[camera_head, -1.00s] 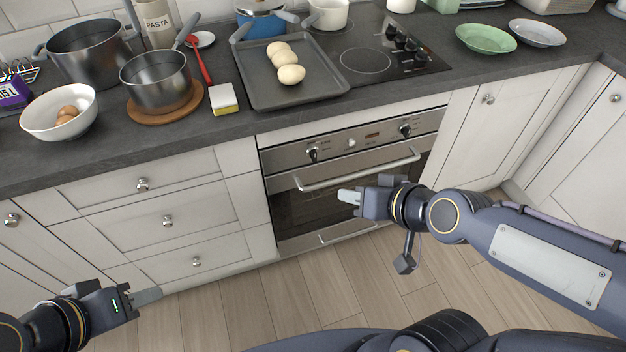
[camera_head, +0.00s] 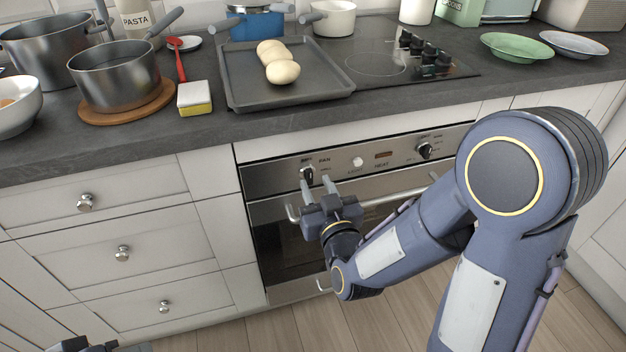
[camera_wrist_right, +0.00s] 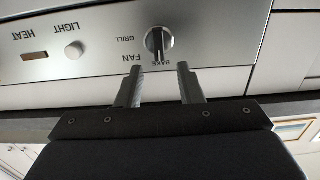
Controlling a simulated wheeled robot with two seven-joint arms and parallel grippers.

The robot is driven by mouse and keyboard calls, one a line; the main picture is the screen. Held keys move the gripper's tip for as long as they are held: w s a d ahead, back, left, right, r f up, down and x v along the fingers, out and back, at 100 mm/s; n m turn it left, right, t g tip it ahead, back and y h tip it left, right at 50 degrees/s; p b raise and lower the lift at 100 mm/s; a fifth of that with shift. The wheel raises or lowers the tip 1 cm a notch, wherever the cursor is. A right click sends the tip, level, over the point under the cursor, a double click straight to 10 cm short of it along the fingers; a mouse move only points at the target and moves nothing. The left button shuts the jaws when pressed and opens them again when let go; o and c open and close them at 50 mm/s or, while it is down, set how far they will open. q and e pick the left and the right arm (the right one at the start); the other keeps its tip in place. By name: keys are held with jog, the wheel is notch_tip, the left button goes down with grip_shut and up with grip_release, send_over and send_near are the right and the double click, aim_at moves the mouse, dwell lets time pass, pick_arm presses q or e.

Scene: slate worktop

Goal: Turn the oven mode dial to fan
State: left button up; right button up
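The oven mode dial (camera_head: 307,174) is a black knob at the left of the steel oven panel. In the right wrist view, upside down, the dial (camera_wrist_right: 159,41) has BAKE, FAN and GRILL printed around it. Its grip bar lines up with BAKE; FAN is to one side. My right gripper (camera_head: 317,184) is in front of the panel close to the dial. In the wrist view its two fingers (camera_wrist_right: 159,84) are apart with nothing between them, just short of the dial. My left gripper (camera_head: 92,345) is mostly cut off at the bottom left; its fingers cannot be made out.
The oven handle (camera_head: 375,200) runs across the door just below the panel, near my right gripper. A second knob (camera_head: 425,151) is at the panel's right, with a light button (camera_head: 357,162) between. The worktop above holds a baking tray (camera_head: 235,88) and pans.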

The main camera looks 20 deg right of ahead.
aim_at(311, 173)
jog(key=shift+w, duration=1.7)
jog(key=shift+c, duration=0.3)
grip_shut()
